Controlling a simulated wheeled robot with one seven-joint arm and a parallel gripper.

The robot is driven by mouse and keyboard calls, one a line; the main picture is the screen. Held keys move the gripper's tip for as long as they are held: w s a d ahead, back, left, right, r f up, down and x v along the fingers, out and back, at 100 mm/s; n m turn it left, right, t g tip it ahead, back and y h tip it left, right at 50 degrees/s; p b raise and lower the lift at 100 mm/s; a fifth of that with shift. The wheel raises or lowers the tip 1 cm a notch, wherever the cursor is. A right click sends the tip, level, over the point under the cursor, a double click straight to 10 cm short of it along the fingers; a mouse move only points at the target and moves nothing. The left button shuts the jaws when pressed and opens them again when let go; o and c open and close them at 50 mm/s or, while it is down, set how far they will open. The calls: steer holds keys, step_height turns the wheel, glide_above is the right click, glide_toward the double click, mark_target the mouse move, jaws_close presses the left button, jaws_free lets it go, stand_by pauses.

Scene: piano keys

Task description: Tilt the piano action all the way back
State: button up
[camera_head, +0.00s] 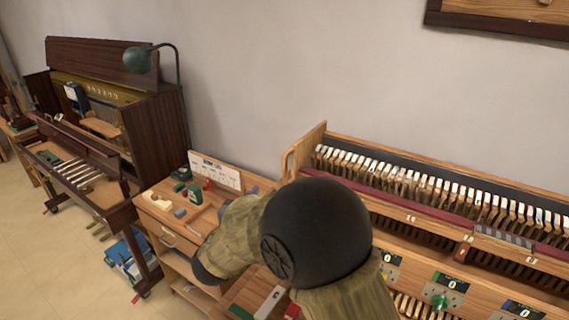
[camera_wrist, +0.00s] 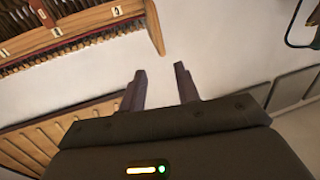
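The piano action, a long wooden frame with rows of white-topped hammers and a dark red rail (camera_head: 400,207), stands at the right in the head view, close to the wall. Its wooden left end piece (camera_head: 305,150) rises at the near left end. I cannot tell exactly how far the frame tilts. In the wrist view a wooden frame with numbered labels and a row of hammers, apparently the action (camera_wrist: 75,32), lies at the upper left. My gripper (camera_wrist: 160,68) is open and empty, apart from that frame. My arm hides the gripper in the head view.
A small wooden cabinet (camera_head: 178,216) with tools stands left of the action. An upright piano (camera_head: 158,130) with a green lamp (camera_head: 138,60) stands further left. Counter panels (camera_head: 441,301) sit below the action. Bare wall (camera_head: 260,70) lies behind; floor (camera_head: 40,260) is free at lower left.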

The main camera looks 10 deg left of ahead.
mark_target(284, 166)
steer(key=w+p, duration=0.1)
steer(key=w, duration=0.3)
steer(key=w+d+p, duration=0.1)
steer(key=w+p, duration=0.1)
steer(key=w, duration=0.3)
steer(key=w+d+p, duration=0.1)
steer(key=w, duration=0.4)
steer(key=shift+w+p, duration=0.1)
steer(key=shift+p, duration=0.2)
steer(key=shift+w+d, duration=0.15)
steer(key=shift+w, duration=0.4)
steer(key=shift+s, duration=0.1)
steer(key=shift+c, duration=0.4)
jaws_close()
